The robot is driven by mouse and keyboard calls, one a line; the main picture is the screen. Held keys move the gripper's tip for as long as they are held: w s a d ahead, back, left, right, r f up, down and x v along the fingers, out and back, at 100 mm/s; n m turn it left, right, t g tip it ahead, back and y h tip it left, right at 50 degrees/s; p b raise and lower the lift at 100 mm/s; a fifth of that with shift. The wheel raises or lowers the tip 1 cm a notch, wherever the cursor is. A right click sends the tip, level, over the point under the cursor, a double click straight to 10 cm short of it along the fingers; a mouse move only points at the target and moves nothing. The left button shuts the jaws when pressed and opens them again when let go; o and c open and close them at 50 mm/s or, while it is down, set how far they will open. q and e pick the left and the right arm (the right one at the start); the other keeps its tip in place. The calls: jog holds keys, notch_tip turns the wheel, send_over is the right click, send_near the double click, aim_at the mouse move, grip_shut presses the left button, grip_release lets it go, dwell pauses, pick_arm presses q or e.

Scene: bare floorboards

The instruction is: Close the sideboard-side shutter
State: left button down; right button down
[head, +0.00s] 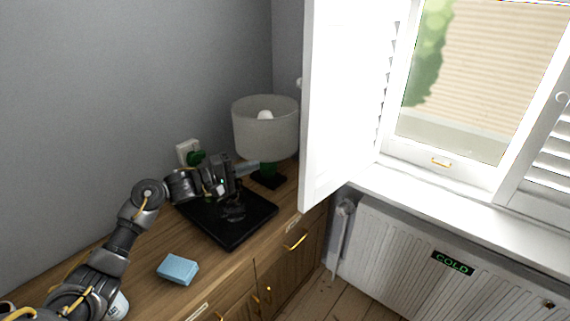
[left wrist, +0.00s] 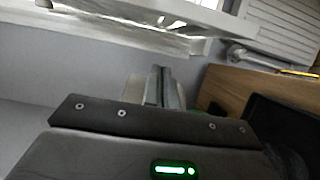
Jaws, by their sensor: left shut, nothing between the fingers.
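The sideboard-side shutter (head: 337,100) is a white louvred panel left of the window. It stands open, swung out into the room at an angle to the window, with its lower corner by the sideboard's right end. My left gripper (head: 248,167) is shut and empty. It is above the sideboard, beside the lamp and left of the shutter, apart from the shutter. Its closed fingers (left wrist: 164,86) also show in the left wrist view, where white woodwork crosses the top; I cannot tell which part is the shutter. My right gripper is not in view.
The wooden sideboard (head: 142,272) bears a lamp (head: 264,128), a black tray (head: 240,232) under my left wrist, and a blue block (head: 177,269). A wall socket (head: 187,152) is behind. A radiator (head: 400,254) stands under the sill (head: 440,207). The other shutter (head: 549,165) is at right.

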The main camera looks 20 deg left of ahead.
pick_arm(q)
jog(key=w+d+p, duration=0.4)
jog(key=w+d, duration=0.1)
jog(key=d, duration=0.5)
jog(key=shift+w+d, duration=0.2)
jog(key=shift+a, duration=0.1)
